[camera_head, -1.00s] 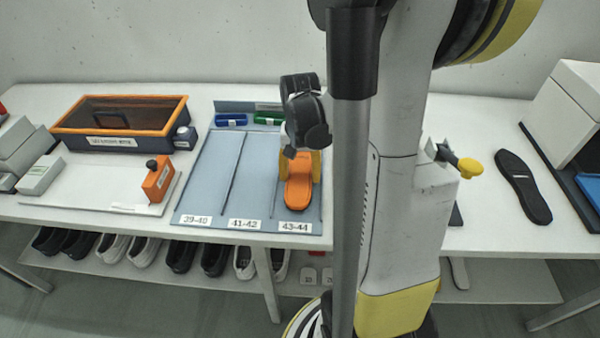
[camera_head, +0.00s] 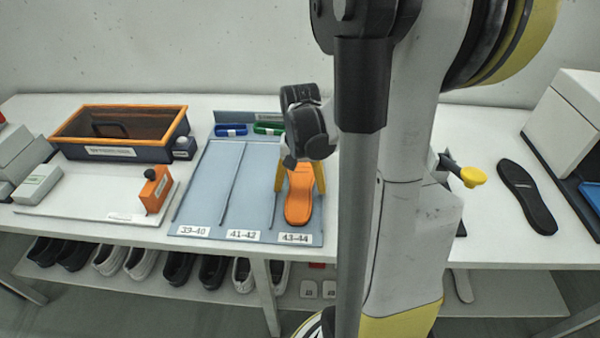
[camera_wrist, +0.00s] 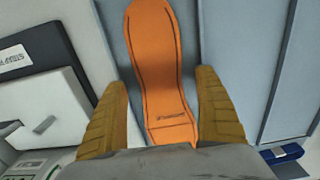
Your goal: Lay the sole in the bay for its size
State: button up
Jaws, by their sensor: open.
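An orange sole (camera_head: 299,205) lies in the bay labelled 43-44 of the blue-grey tray (camera_head: 210,180), at the tray's right side. Its far end is partly hidden by my arm. My gripper (camera_head: 300,175) is over the sole's far end, with a yellow finger on each side. In the wrist view the sole (camera_wrist: 160,70) lies flat between the spread fingers of my gripper (camera_wrist: 165,105), with gaps on both sides. The gripper is open and holds nothing. The other bays, 39-40 and 41-42, are empty.
An orange-rimmed box (camera_head: 120,135) and an orange block (camera_head: 155,190) on a white board stand left of the tray. Blue (camera_head: 230,130) and green soles or pieces sit at the tray's back. A black sole (camera_head: 526,195) lies at the right.

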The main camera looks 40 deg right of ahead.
notch_tip(320, 180, up, 11)
jog(key=shift+f, duration=0.15)
dwell(0.4)
jog(key=s+a+r+n+t, duration=0.1)
jog(key=a+n+t, duration=0.2)
jog(key=a, duration=0.8)
jog(key=s+a+r+n+t, duration=0.1)
jog(key=a+n+t, duration=0.3)
jog(key=a+n, duration=0.3)
jog(key=a, duration=0.4)
jog(key=shift+s+r, duration=0.2)
jog(key=shift+r, duration=0.05)
